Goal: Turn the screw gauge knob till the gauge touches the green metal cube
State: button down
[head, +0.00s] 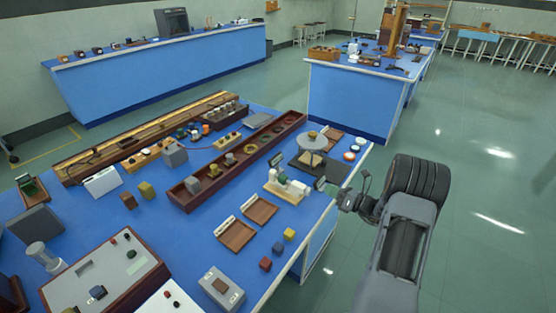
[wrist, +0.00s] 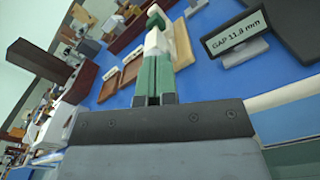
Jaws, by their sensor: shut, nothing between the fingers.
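The screw gauge (head: 285,186) stands on a pale wooden base near the right edge of the near blue bench. A small green piece (wrist: 155,12), perhaps the metal cube, shows at the far end; contact with the gauge cannot be made out. A dark display (wrist: 236,36) beside it reads GAP 11.3 mm.
Wooden trays (head: 238,233) and small coloured cubes (head: 278,248) lie in front of the gauge. A round grey platform (head: 312,141) stands behind it. A long wooden trough (head: 240,160) lies to the left. The floor (head: 480,220) to the right is clear.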

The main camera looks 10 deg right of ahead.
jog(key=shift+s+d+f, duration=0.1)
jog(key=shift+d, duration=0.05)
jog(key=shift+s, duration=0.25)
